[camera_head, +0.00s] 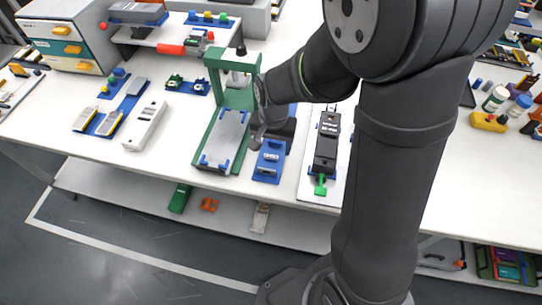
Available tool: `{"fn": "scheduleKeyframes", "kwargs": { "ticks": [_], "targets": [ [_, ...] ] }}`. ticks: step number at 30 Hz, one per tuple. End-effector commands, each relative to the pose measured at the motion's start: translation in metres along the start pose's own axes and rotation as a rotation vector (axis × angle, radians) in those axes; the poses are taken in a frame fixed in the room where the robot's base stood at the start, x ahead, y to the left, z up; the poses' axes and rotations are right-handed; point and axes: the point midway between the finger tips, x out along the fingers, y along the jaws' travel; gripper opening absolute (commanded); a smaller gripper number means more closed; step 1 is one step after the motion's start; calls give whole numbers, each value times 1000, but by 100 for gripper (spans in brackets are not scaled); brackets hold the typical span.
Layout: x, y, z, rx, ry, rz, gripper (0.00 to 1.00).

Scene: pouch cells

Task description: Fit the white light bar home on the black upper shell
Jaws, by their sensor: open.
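A long white bar-shaped piece (146,126) lies on the table left of the green press; I cannot tell for sure that it is the light bar. A black and dark grey unit (327,145) lies on a white mat right of centre, with a green tab at its near end; it may be the upper shell. My gripper (256,140) is open, small and partly hidden by my own arm. It is between the green press and the blue fixture, apart from both the white piece and the black unit. Whether it touches anything is unclear.
A green press (212,85) holds a grey plate on its bed. A blue fixture (269,161) stands beside it. Blue trays with cells (97,122) are at left, a drawer cabinet (62,45) at the back left. Bottles and parts crowd the right. The front left table is clear.

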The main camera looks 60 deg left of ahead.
Motion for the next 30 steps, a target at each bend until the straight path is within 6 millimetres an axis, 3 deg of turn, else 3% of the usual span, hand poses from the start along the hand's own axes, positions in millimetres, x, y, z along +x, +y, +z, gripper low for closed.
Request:
{"fn": "scheduleKeyframes", "kwargs": {
  "ticks": [5, 15, 24, 30],
  "targets": [
    [10, -2, -1, 0, -1, 1, 65],
    [50, -8, -4, 1, 0, 1, 65],
    [54, -8, -4, 1, 1, 0, 65],
    [54, -8, -4, 1, 1, 0, 28]
  ]
}}
